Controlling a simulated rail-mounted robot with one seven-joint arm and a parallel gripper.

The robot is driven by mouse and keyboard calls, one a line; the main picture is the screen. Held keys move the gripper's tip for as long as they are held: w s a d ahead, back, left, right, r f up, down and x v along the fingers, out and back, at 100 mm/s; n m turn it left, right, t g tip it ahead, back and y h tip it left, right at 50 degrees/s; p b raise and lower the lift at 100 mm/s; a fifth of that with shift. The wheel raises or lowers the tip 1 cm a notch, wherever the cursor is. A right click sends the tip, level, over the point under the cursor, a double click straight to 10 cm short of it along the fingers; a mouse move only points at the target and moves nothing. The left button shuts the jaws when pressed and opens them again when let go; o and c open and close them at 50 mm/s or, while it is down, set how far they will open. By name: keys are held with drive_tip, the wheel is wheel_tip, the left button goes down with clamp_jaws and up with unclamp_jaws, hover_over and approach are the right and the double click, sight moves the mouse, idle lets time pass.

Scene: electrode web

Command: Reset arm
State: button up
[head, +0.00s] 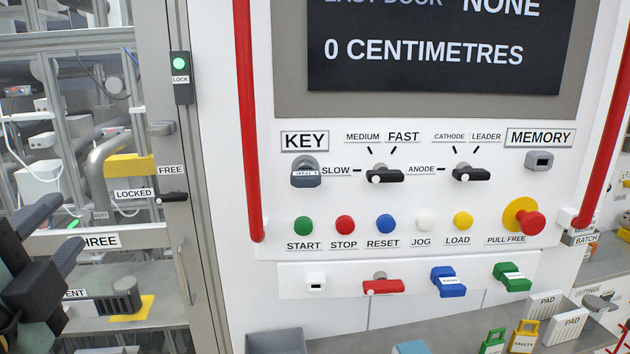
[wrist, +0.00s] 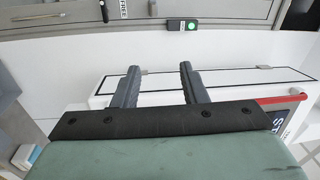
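My gripper (head: 55,232) is at the lower left of the head view, in front of the door marked THREE. In the wrist view my gripper (wrist: 158,82) shows two dark fingers spread apart with nothing between them, so it is open and empty. The fingers touch nothing that I can make out. The control panel (head: 400,262) stands to the right of my gripper in the head view. It carries START, STOP, RESET, JOG and LOAD buttons, with the blue RESET button (head: 385,224) in the middle.
A red rail (head: 247,130) runs down each side of the panel. The door frame (head: 170,235) has a green lock light (head: 180,64) and a handle lever (head: 172,197). A grey shelf (head: 385,335) below the panel holds tags and pads. A white cabinet top (wrist: 235,77) lies beyond my fingers.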

drive_tip(key=w+d+f+n+g+y, duration=0.2)
drive_tip(key=w+d+f+n+y, duration=0.1)
drive_tip(key=w+f+n, duration=0.3)
drive_tip(key=w+d+f+n+g+y, duration=0.25)
drive_tip(key=w+n, duration=0.35)
drive_tip(key=w, duration=0.3)
drive_tip(key=d+f+n+g+h, duration=0.3)
drive_tip(key=d+f+g, duration=0.2)
drive_tip(key=d+f, duration=0.85)
drive_tip(key=s+d+f+g+h, duration=0.2)
drive_tip(key=s+d+f+g, duration=0.1)
drive_tip(key=s+d+f, duration=0.2)
drive_tip(key=s+d+f+g+h, duration=0.2)
drive_tip(key=s+d+f+g, duration=0.1)
drive_tip(key=d, duration=0.6)
drive_tip(key=s+d+f+g+h, duration=0.2)
drive_tip(key=s+d+f+g, duration=0.1)
drive_tip(key=s+d+f, duration=0.3)
drive_tip(key=shift+s+d+f, duration=0.3)
drive_tip(key=shift+s+d, duration=0.2)
drive_tip(key=shift+d, duration=0.4)
drive_tip(key=shift+c, duration=0.5)
